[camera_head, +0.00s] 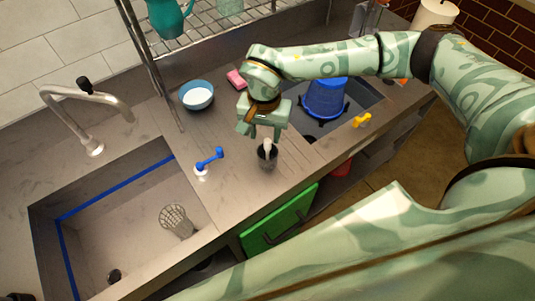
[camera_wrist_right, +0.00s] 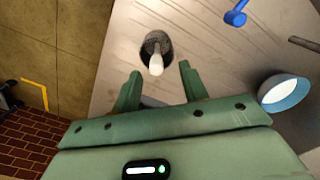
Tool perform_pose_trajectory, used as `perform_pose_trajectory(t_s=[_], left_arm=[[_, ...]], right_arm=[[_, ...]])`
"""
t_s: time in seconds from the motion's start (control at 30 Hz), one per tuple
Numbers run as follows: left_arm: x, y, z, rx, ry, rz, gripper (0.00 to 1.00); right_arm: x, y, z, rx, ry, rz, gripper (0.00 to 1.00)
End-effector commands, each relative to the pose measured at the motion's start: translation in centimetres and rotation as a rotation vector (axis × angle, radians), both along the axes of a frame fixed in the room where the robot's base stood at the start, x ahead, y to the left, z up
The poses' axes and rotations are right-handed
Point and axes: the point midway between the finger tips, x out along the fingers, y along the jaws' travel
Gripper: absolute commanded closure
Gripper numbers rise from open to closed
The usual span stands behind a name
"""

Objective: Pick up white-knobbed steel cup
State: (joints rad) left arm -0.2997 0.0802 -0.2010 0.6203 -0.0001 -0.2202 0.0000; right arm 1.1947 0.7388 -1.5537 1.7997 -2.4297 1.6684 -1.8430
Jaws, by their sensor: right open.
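The white-knobbed steel cup (camera_head: 267,158) stands on the counter near its front edge in the head view. It is dark grey with a pale knob sticking up from it. It also shows in the right wrist view (camera_wrist_right: 156,46), ahead of the fingers. My right gripper (camera_head: 262,138) is over the cup, its fingers open and empty. In the right wrist view my right gripper (camera_wrist_right: 160,85) has its two fingers spread wide, with the knob just beyond the gap between them. My left gripper is not in either view.
A blue bowl (camera_head: 197,96) and a pink sponge (camera_head: 236,79) lie farther back. The sink basin (camera_head: 110,225) holds a mesh glass. A blue bucket (camera_head: 325,98) and a yellow item (camera_head: 362,120) are right of my gripper.

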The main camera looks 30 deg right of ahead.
Motion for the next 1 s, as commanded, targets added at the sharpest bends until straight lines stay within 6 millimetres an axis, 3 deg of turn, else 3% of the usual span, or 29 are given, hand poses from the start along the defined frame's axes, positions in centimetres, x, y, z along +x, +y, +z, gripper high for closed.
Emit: perform_pose_trajectory(t_s=[0.3,0.57,0.73,1.0], left_arm=[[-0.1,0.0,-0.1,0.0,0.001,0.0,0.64],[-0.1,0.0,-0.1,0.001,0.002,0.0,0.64],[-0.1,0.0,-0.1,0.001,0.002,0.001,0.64],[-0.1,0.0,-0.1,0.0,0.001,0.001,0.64]], right_arm=[[-0.2,-0.7,-4.6,0.001,0.002,0.0,0.57],[-0.2,-0.7,-5.1,0.001,0.001,0.0,0.57],[-0.2,-0.7,-5.1,0.001,0.001,0.0,0.98],[-0.1,-0.7,-5.0,0.001,0.001,0.0,1.0]])
